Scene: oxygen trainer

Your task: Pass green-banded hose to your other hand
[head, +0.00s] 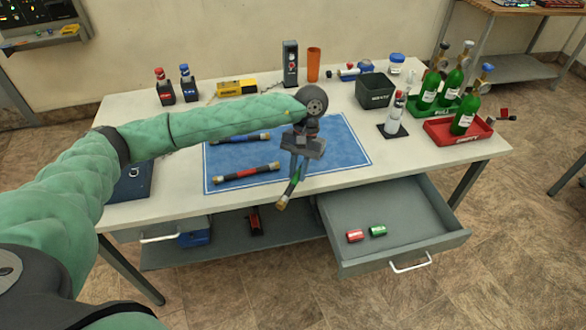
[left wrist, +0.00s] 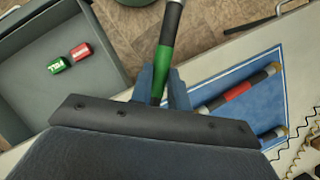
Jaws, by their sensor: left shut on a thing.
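The green-banded hose (head: 290,188) is a short dark hose with a green band and a brass end. My left gripper (head: 298,170) is shut on it and holds it tilted above the front edge of the blue mat. In the left wrist view the green-banded hose (left wrist: 167,55) stands between the fingers of my left gripper (left wrist: 160,90), with the green band near the fingertips. Its other end is hidden behind the gripper. My right gripper shows in neither view.
A red-banded hose (head: 246,173) and a blue-banded hose (head: 240,137) lie on the blue mat (head: 345,150). The open drawer (head: 400,215) at front right holds a red and a green piece. Green bottles (head: 456,85) in trays and a dark bin (head: 374,92) stand at the right.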

